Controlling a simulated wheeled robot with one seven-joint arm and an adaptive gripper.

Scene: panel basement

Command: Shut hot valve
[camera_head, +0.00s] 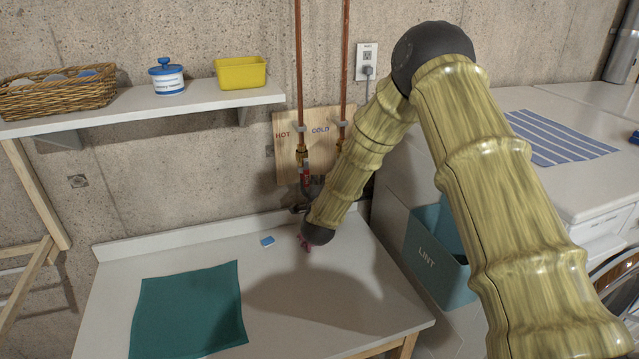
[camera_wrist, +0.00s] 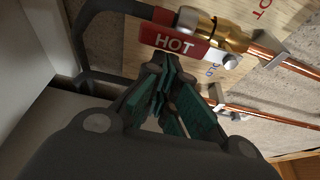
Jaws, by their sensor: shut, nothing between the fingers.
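The hot valve has a brass body (camera_wrist: 225,30) and a red handle (camera_wrist: 175,42) marked HOT in the wrist view. The handle lies roughly in line with its copper pipe. In the head view the red handle (camera_head: 306,175) is small, below the HOT lettering on the wooden board (camera_head: 287,160). My gripper (camera_wrist: 172,75), with green finger pads, is shut and empty. Its fingertips are close beside the handle; I cannot tell if they touch. In the head view my gripper (camera_head: 301,208) is small and dark, partly hidden by my arm. The cold valve is mostly hidden by my arm.
Below is a white countertop (camera_head: 200,250) with a teal cloth (camera_head: 190,310) and a small blue-white item (camera_head: 267,241). A shelf (camera_head: 140,112) is on the left wall. A LINT bin (camera_head: 437,262) stands to the right. A dark hose (camera_wrist: 95,20) runs beside the valve.

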